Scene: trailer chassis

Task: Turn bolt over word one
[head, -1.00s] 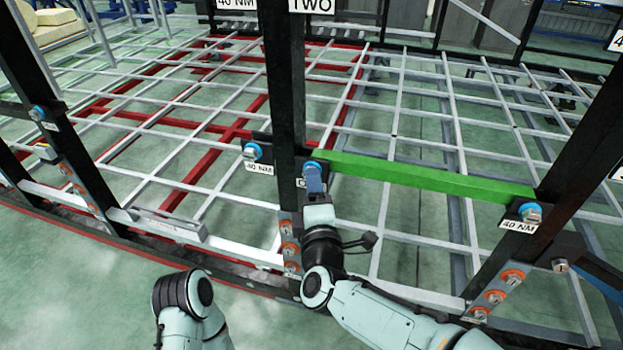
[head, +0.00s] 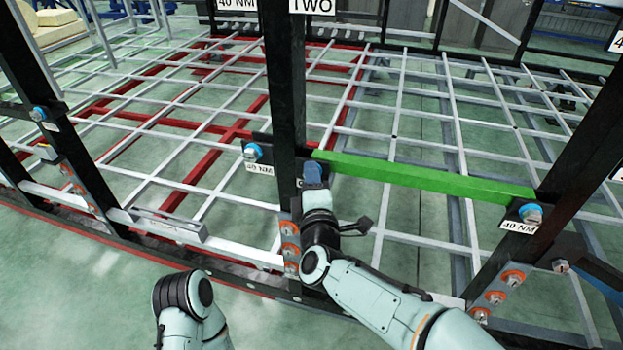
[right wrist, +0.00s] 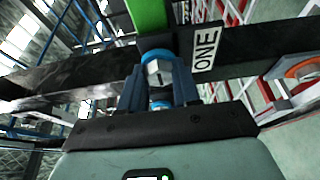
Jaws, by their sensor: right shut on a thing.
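The bolt (right wrist: 155,72) with a light hex head and blue collar sits on the dark post, beside the white label ONE (right wrist: 207,50) in the right wrist view. My right gripper (head: 313,172) has its blue fingers on both sides of the bolt head and is shut on it; the fingers also show in the right wrist view (right wrist: 158,90). In the head view the gripper hides the bolt and most of the label. My left arm shows at the bottom of the head view, but its gripper does not.
A green bar (head: 425,178) runs right from the post (head: 284,90). Other bolts with 40 NM labels stand left of it (head: 252,152) and at the bar's right end (head: 531,213). Orange-ringed bolts (head: 290,250) sit below. A grid of grey and red beams lies behind.

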